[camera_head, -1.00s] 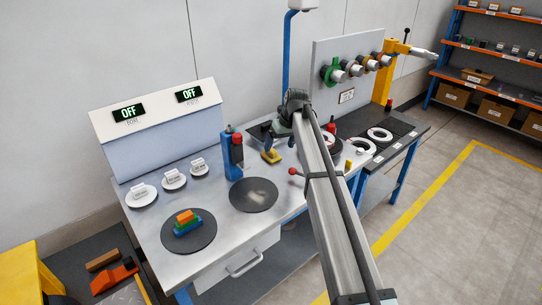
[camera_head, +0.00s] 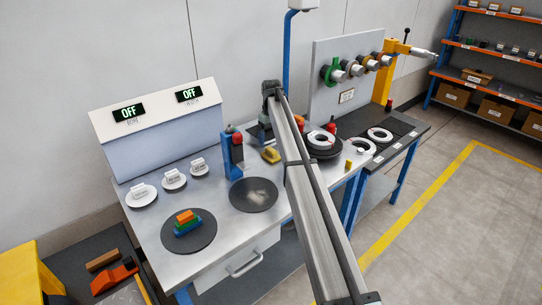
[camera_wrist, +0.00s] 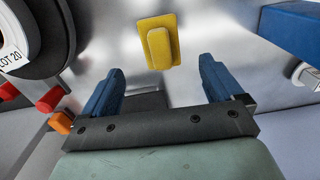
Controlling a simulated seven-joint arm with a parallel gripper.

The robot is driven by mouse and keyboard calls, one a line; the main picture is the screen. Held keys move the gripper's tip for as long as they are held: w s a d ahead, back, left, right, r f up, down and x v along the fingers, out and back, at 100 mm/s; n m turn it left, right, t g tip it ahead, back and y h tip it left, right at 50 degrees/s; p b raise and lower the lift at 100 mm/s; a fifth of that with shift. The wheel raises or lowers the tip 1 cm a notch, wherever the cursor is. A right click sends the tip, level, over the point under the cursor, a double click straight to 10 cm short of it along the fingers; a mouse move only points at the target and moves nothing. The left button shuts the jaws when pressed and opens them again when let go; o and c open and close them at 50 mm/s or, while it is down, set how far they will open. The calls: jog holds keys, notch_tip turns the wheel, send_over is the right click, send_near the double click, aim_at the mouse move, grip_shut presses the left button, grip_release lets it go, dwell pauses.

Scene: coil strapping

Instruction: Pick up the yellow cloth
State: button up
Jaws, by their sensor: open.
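The yellow cloth (camera_head: 271,155) lies on the metal workbench, to the right of the blue tool holder. In the wrist view the yellow cloth (camera_wrist: 158,41) lies flat with a raised yellow block-like part on it, just beyond my fingertips and midway between them. My gripper (camera_wrist: 160,82) has its two blue fingers spread wide and nothing between them. In the head view the arm hides the gripper's fingers.
A blue tool holder (camera_head: 232,154) stands left of the cloth. White-and-black coils (camera_head: 322,140) sit to its right. A sloped OFF panel (camera_head: 165,125) stands behind.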

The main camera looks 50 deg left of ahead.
aim_at(271, 149)
jog(key=shift+a+f, duration=0.1)
jog(key=shift+f, duration=3.9)
jog(key=c, duration=1.2)
jog(key=shift+o, duration=0.2)
jog(key=shift+r, duration=0.1)
notch_tip(271, 149, up, 10)
jog(key=shift+f, duration=0.1)
